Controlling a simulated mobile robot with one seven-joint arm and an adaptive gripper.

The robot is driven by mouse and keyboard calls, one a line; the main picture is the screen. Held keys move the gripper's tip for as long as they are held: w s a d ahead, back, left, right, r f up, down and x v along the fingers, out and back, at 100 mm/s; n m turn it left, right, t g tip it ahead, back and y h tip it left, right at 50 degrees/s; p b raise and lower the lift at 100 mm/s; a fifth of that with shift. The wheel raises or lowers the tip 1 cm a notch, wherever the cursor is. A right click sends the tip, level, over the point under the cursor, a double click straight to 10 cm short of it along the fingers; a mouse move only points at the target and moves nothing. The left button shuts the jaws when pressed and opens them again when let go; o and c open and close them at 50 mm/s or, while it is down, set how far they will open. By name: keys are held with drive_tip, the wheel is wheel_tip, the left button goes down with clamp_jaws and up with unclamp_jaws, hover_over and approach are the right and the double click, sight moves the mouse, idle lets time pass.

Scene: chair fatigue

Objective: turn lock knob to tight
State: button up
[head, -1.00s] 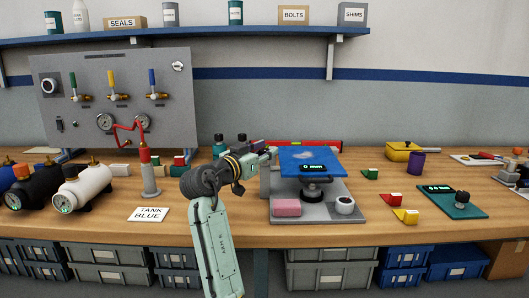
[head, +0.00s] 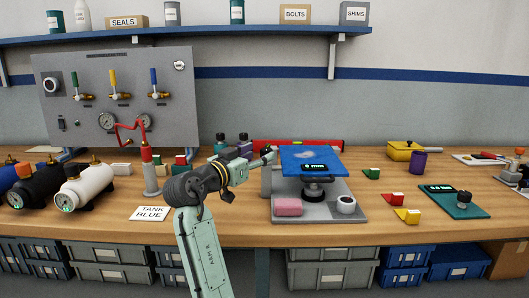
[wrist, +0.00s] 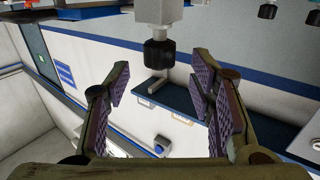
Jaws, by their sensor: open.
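The blue-topped fixture (head: 312,158) stands on a grey base plate on the workbench, with a "0 mm" display on its front edge. In the wrist view a ribbed black knob (wrist: 158,54) sticks out from a pale grey block; I take it as the lock knob, but its setting cannot be read. My gripper (head: 269,152) is at the left side of the fixture. In the wrist view my gripper (wrist: 161,88) is open and empty, its purple pads on either side of the knob's line, the knob just beyond the fingertips.
A red level (head: 325,144) lies behind the fixture. Small red and yellow blocks lie right.

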drive_tip(key=v, duration=0.7)
drive_tip(key=shift+s, duration=0.25)
drive_tip(key=shift+a, duration=0.2)
